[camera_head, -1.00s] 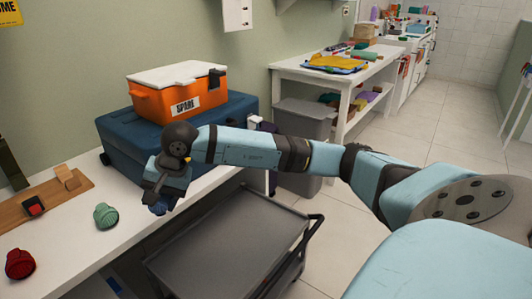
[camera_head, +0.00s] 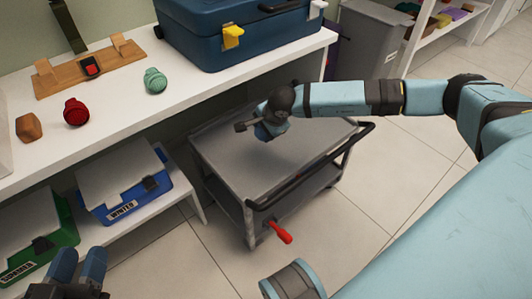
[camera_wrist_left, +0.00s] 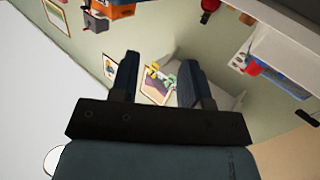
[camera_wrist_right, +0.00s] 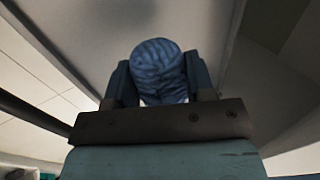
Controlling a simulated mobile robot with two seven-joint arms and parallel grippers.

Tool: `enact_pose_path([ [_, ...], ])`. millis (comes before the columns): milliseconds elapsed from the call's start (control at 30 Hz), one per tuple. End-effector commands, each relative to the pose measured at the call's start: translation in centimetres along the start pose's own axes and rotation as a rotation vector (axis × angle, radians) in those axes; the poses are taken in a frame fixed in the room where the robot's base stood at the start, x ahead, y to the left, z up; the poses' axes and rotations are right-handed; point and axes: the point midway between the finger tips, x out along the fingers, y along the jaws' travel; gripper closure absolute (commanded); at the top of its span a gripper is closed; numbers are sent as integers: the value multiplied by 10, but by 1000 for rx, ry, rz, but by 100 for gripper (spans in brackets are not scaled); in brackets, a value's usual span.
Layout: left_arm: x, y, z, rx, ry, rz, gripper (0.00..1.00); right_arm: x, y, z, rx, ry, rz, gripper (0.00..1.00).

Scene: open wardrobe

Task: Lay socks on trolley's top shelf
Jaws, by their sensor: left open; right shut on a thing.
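My right gripper (camera_head: 260,130) is shut on a rolled blue sock (camera_wrist_right: 158,68). It holds the sock above the grey top shelf of the trolley (camera_head: 232,170); whether the sock touches the shelf I cannot tell. In the head view the sock is mostly hidden by the gripper.
Blue (camera_head: 125,195) and green (camera_head: 40,235) bins sit on the lower shelf. The trolley's black handle (camera_head: 320,170) faces the open floor.

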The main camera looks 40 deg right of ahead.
Motion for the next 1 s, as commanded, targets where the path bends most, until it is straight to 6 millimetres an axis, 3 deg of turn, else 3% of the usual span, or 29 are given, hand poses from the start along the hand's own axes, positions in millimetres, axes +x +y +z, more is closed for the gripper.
enact_pose_path([
  [33,2,-3,4,29,17,0,57,16,8,1,-1,0,2,74],
  [200,5,-9,0,102,57,-4,57,41,19,1,-1,0,0,74],
  [500,5,-10,-2,126,72,-7,57,48,23,0,-1,-1,0,74],
  [700,6,-13,6,165,89,-13,57,74,36,1,-2,0,1,74],
  [800,8,-17,1,219,114,-14,57,85,40,1,-2,0,1,74],
  [1000,8,-19,-11,250,141,-10,57,84,40,1,-1,-1,0,74],
])
